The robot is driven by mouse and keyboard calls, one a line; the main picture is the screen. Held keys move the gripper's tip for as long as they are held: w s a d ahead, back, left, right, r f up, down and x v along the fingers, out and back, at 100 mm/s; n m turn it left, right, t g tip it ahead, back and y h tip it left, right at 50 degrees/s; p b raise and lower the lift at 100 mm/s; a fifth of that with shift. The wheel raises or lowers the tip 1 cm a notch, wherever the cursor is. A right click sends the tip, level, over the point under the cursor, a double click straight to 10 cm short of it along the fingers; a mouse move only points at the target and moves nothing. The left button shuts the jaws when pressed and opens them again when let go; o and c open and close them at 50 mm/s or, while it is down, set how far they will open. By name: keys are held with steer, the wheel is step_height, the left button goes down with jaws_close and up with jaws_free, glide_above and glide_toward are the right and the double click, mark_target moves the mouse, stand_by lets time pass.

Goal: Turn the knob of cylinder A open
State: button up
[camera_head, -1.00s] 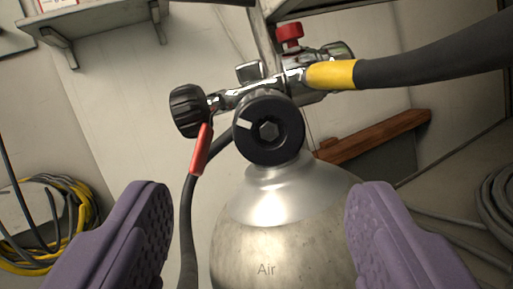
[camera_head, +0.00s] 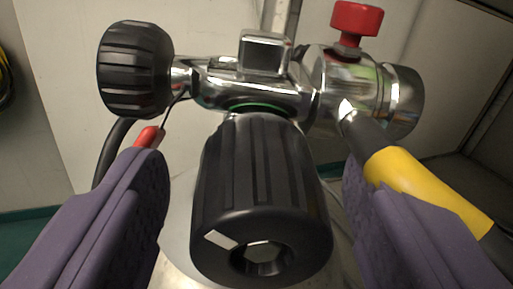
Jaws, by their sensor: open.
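A black ribbed knob (camera_head: 262,195) with a white mark and a hex recess on its end face fills the middle of the view, pointing toward me. It sits on a chrome valve (camera_head: 250,92) on top of the cylinder (camera_head: 172,240), of which only a pale piece shows. My gripper (camera_head: 255,205) is open. No cylinder letter is visible.
A second black ribbed knob (camera_head: 136,69) is at upper left. A red knob (camera_head: 357,22) is at upper right. A hose with a yellow sleeve (camera_head: 425,188) runs behind the right finger. A red hose fitting (camera_head: 149,137) is near the left finger.

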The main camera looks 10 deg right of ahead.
steer(key=c, duration=1)
steer(key=shift+c, duration=0.2)
